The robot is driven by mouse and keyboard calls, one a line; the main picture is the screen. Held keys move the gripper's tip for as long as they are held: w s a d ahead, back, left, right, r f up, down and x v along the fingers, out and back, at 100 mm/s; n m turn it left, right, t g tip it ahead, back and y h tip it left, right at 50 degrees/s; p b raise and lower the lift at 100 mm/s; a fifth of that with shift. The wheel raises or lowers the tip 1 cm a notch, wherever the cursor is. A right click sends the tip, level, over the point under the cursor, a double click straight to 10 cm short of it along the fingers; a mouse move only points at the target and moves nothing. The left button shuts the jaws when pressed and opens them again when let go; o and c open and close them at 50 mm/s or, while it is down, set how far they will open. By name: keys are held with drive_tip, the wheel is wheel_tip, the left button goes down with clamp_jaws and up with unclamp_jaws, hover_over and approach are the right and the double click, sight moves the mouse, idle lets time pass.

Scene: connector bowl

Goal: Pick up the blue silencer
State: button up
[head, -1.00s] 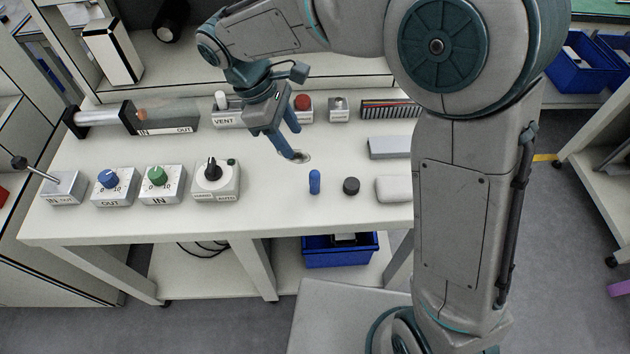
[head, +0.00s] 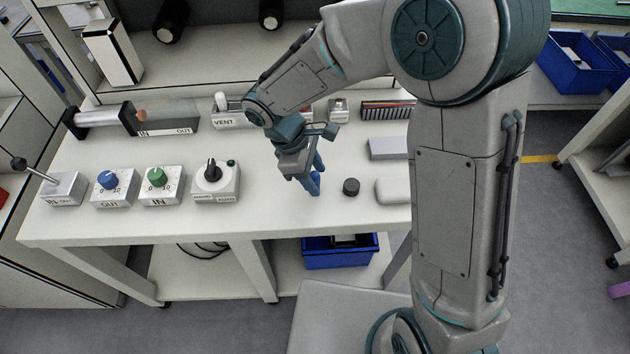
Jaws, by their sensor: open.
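The blue silencer (head: 315,188) is a small upright blue cylinder near the front edge of the white table, in the head view. My gripper (head: 312,180) points down right at it, with its blue fingers over and beside the silencer. The fingers are open. They partly hide the silencer, and their similar blue makes it hard to tell whether they touch it. The silencer appears to stand on the table.
A black round cap (head: 351,187) stands close to the right of my gripper, with a white rounded block (head: 393,191) beyond it. A control box with a black knob (head: 215,182) stands to the left. A grey block (head: 389,148) lies behind. The table's front edge is close.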

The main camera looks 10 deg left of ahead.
drive_tip(key=c, duration=1)
drive_tip(key=shift+c, duration=0.2)
drive_tip(key=shift+r, duration=0.15)
